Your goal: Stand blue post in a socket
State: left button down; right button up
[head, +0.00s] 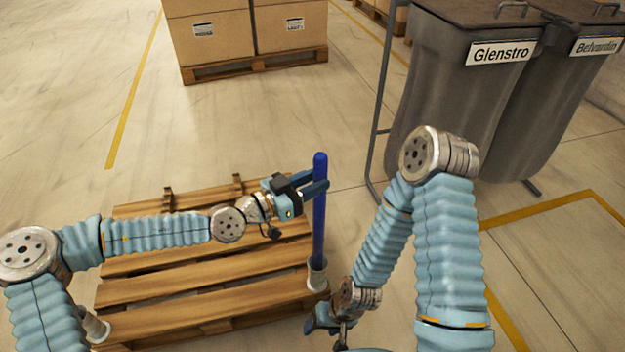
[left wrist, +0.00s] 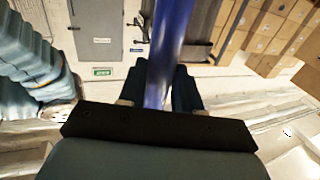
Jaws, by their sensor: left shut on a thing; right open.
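The blue post (head: 319,225) stands upright, its lower end at a light grey socket (head: 317,274) on the right edge of the wooden pallet (head: 200,290). It appears to be inside the socket's rim. My left gripper (head: 318,187) is shut on the post's upper part, and the post also shows between its fingers in the left wrist view (left wrist: 168,50). A second grey socket (head: 95,327) is at the pallet's near left corner, partly hidden by my left arm. My right gripper (head: 328,326) is low by the pallet's near right side, open and partly hidden by its arm.
Cartons (head: 210,40) sit on another pallet at the back. Grey bins on a metal frame (head: 440,100) stand at the right. The floor left of the pallet is clear.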

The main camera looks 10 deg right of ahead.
pick_arm(q)
jog(key=c, duration=0.7)
grip_release()
jog(key=v, duration=1.4)
jog(key=shift+d, duration=0.1)
